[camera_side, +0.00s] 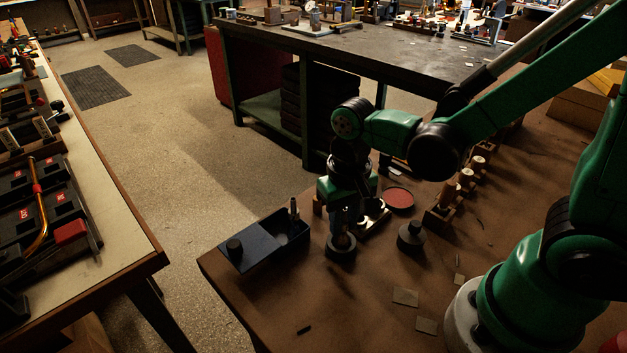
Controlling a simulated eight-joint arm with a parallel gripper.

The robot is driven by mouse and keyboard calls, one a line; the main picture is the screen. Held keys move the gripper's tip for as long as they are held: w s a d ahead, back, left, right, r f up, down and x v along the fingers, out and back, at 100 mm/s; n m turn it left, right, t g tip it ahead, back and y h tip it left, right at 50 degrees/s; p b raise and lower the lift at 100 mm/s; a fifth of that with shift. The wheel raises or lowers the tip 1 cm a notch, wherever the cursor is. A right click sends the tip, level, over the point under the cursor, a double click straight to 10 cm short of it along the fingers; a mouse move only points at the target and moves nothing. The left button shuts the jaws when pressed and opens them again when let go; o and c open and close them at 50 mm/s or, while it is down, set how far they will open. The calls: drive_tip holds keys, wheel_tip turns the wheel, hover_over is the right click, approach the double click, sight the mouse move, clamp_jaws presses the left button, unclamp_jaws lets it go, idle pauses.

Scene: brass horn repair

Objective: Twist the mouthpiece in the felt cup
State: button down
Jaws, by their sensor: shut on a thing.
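My gripper (342,229) points straight down over a dark round cup (341,253), which looks like the felt cup, on the brown bench. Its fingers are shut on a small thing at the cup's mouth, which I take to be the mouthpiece. The fingers and the cup's rim hide most of it, so its shape and depth in the cup cannot be told.
A dark stepped round piece (411,236) stands to the right. A red-topped round dish (398,198) sits behind.

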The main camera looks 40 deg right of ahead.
drive_tip(key=n, duration=0.4)
idle(0.3)
drive_tip(key=shift+n, duration=2.1)
drive_tip(key=n, duration=0.4)
